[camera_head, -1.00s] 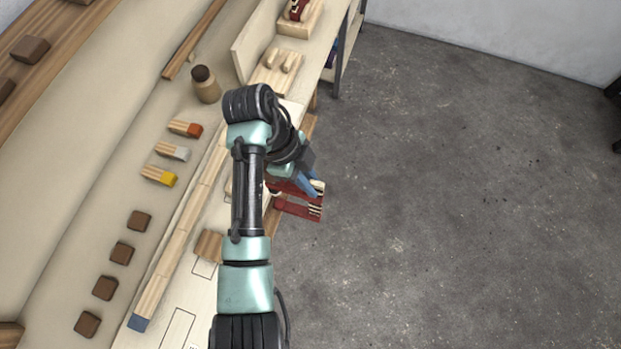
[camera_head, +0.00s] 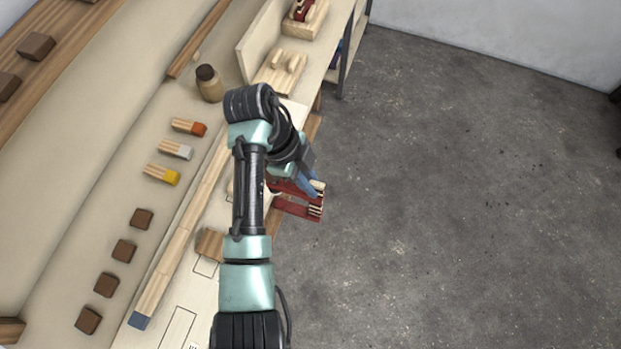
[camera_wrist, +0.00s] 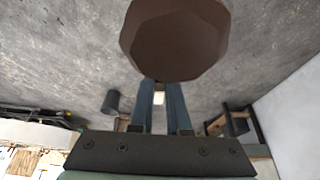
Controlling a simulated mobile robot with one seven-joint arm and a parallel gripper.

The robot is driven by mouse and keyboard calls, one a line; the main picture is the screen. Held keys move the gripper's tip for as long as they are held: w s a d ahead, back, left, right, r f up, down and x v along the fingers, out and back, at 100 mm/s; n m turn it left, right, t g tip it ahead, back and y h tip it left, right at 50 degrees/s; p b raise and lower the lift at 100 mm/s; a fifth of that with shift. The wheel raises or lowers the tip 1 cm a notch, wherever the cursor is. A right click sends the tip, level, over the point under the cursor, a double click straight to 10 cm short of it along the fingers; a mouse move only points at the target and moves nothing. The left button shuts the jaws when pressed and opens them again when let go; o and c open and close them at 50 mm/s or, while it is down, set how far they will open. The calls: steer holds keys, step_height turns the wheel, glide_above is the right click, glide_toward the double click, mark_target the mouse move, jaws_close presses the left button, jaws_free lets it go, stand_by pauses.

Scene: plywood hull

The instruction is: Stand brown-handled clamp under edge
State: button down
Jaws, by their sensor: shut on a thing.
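My gripper (camera_head: 311,181), with blue fingers, is off the bench's right edge in the head view. In the wrist view the fingers (camera_wrist: 160,92) reach up to a brown, many-sided handle end (camera_wrist: 176,38) and are shut on the brown-handled clamp. In the head view red clamp parts with pale tips (camera_head: 299,207) show beside and below the fingers, next to the bench edge (camera_head: 276,228). My arm hides part of them, and the brown handle cannot be made out there. I cannot tell whether the red parts touch the edge.
A red object sits in a wooden holder (camera_head: 305,22) at the bench's far end. A brown-capped jar (camera_head: 209,84), colour-tipped wooden blocks (camera_head: 188,127) and several brown blocks (camera_head: 124,251) lie left of my arm. Open concrete floor (camera_head: 450,190) lies to the right.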

steer(key=shift+a, duration=0.1)
steer(key=shift+w+a+b, duration=0.25)
steer(key=shift+a+b, duration=0.05)
steer(key=shift+a, duration=0.4)
steer(key=shift+w+a+b, duration=0.2)
steer(key=shift+a+b, duration=0.1)
steer(key=shift+a, duration=0.35)
steer(key=shift+w+a+b, duration=0.25)
steer(key=shift+a+b, duration=0.05)
steer(key=shift+a, duration=0.55)
steer(key=shift+w+a+b, duration=0.25)
steer(key=shift+a+b, duration=0.2)
steer(key=shift+a, duration=0.25)
steer(key=shift+w+a+b, duration=0.3)
steer(key=shift+a+b, duration=0.15)
steer(key=shift+a, duration=0.3)
steer(key=shift+w+a+b, duration=0.25)
steer(key=shift+a+b, duration=0.2)
steer(key=shift+a, duration=0.25)
steer(key=c, duration=0.8)
jaws_free()
steer(key=shift+s, duration=0.1)
steer(key=p+v, duration=0.4)
steer(key=v, duration=0.9)
